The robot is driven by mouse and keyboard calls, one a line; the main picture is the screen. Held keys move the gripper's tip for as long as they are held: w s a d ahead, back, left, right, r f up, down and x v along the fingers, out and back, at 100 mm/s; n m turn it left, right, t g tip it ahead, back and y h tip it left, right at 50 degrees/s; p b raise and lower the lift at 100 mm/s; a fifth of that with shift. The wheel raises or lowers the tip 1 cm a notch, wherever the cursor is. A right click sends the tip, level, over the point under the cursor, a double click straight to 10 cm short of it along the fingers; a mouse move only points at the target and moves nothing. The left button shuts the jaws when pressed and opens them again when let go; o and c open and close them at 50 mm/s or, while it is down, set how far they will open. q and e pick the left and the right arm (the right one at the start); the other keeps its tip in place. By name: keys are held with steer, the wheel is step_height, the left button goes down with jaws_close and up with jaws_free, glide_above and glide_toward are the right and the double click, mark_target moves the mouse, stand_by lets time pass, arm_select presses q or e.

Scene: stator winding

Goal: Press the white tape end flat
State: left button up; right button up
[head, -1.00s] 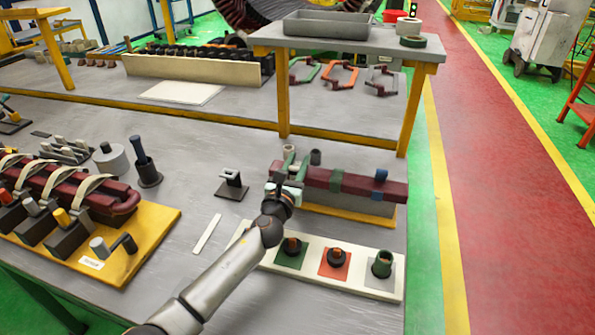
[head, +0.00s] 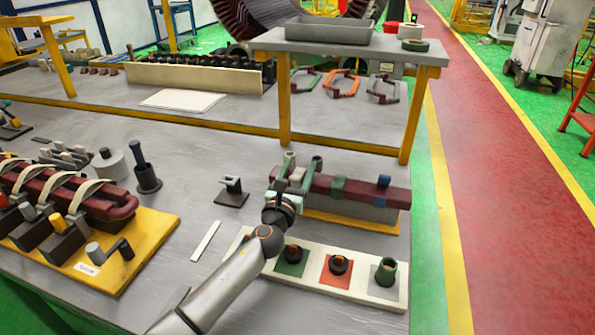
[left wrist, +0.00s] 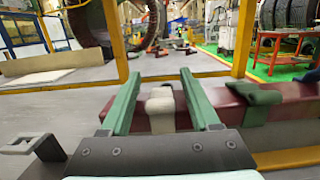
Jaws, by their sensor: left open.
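A dark red bar (head: 329,184) lies on a grey block at the right of the table. The white tape (left wrist: 160,108) is wrapped over the bar near its left end; it also shows, small, in the head view (head: 297,176). My left gripper (head: 302,163) has green fingers and is open at the bar's left end. In the left wrist view the left gripper (left wrist: 159,76) has one finger on each side of the white tape, with a gap to each. I cannot tell whether the tape end lies flat. My right gripper is not in view.
A green tape band (head: 339,187) and a blue one (head: 382,190) sit farther right on the bar. A white board (head: 345,290) with coloured squares lies in front. A black hook stand (head: 232,191) is to the left. A raised shelf (head: 345,44) stands behind.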

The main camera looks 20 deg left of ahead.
arm_select(q)
steer(key=s, duration=0.4)
steer(key=s+f, duration=0.1)
steer(key=s, duration=0.7)
steer(key=shift+s+f+p, duration=0.2)
steer(key=shift+f+p, duration=0.1)
steer(key=shift+p, duration=0.05)
